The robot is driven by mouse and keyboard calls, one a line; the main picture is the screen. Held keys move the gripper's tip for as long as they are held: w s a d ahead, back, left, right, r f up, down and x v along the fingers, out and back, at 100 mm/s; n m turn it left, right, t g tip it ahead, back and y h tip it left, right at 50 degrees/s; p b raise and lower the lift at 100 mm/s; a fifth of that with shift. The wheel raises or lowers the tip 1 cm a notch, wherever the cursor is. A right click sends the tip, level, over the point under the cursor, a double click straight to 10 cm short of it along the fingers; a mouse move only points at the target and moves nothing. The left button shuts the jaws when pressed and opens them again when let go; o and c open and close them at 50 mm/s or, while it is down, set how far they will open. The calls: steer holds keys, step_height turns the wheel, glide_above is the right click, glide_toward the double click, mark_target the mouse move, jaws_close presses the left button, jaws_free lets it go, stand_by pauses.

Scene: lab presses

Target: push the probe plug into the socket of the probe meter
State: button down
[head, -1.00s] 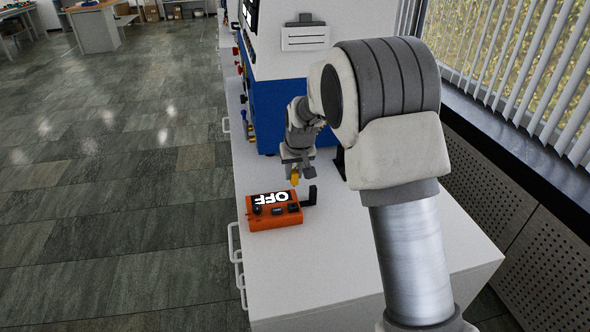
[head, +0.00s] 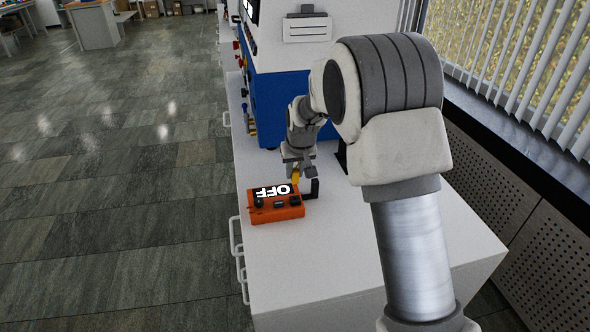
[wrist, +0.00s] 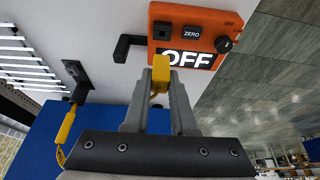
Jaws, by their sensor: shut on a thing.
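The probe meter (head: 276,211) is an orange box on the white bench, its display reading OFF; it also shows at the top of the wrist view (wrist: 215,24). My gripper (wrist: 160,84) is shut on the yellow probe plug (wrist: 160,72), held between the fingertips. In the head view my gripper (head: 298,172) is just behind the meter, with the plug (head: 296,178) showing small beneath it. The plug's tip looks very near the meter's display-side edge; whether it touches is unclear. The socket opening is hidden.
A black L-shaped bracket (head: 313,189) stands at the meter's side. In the wrist view another black holder (wrist: 75,75) has a yellow piece with a cord (wrist: 66,130) by it. A blue and white machine (head: 285,95) stands behind. The front bench surface (head: 350,270) is clear.

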mark_target(295, 182)
steer(key=shift+f+b, duration=1.1)
steer(key=shift+f, duration=0.85)
steer(key=shift+f+b, duration=0.9)
steer(key=shift+f, duration=0.1)
steer(key=c, duration=0.7)
jaws_free()
steer(key=shift+o, duration=0.2)
steer(key=shift+r, duration=0.1)
steer(key=p+v, duration=0.2)
steer(key=v, duration=1.5)
steer(key=shift+s+r, duration=0.1)
steer(key=shift+r, duration=0.1)
